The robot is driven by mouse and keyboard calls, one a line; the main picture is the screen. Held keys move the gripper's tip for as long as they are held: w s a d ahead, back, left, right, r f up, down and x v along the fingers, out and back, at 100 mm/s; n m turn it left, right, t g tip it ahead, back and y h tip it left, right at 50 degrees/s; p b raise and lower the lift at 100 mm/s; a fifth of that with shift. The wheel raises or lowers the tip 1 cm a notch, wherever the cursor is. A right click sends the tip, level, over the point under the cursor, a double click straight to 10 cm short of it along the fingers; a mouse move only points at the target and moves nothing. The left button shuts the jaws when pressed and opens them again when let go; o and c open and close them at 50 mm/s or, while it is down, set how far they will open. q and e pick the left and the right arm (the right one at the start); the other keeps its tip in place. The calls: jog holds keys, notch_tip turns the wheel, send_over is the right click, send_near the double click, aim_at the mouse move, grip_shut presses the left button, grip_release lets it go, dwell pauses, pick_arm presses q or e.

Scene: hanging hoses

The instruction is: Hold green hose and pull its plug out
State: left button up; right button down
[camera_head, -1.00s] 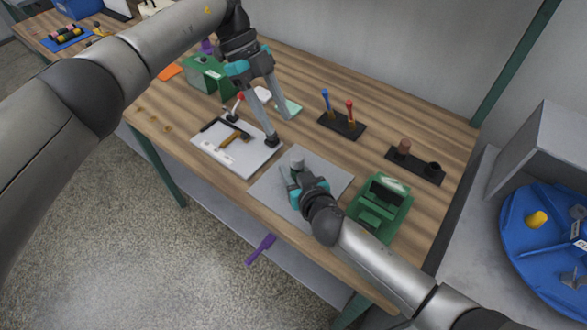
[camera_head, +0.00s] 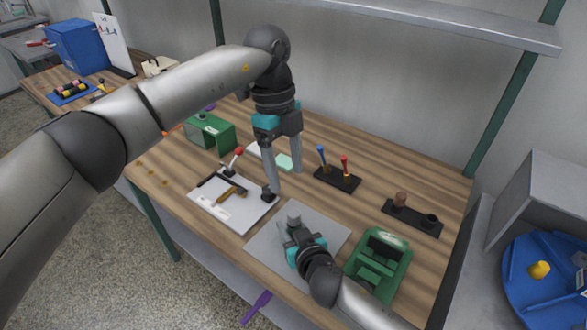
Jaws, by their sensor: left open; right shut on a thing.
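I cannot make out a green hose or its plug. My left gripper (camera_head: 283,182) hangs with its two long grey fingers apart and pointing down, over the bench near the right corner of the white board. Nothing shows between them. My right gripper (camera_head: 295,231) is low over the grey plate at the front of the bench, beside a short grey cylinder (camera_head: 294,217). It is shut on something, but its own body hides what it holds.
The white board (camera_head: 222,212) carries a hammer (camera_head: 231,192) and a red-knobbed lever (camera_head: 237,153). A green machine (camera_head: 379,262) stands right of the grey plate (camera_head: 330,232). A green box (camera_head: 212,134) is at the back left.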

aim_at(294, 213)
pick_arm(q)
jog(key=shift+t+y, duration=0.7)
jog(key=shift+t, duration=0.2)
jog(key=f, duration=0.3)
jog(key=s+d+f, duration=0.1)
jog(key=f, duration=0.6)
jog(key=shift+s+d+f, duration=0.15)
jog(key=shift+d+f, duration=0.05)
jog(key=shift+d, duration=0.05)
grip_shut()
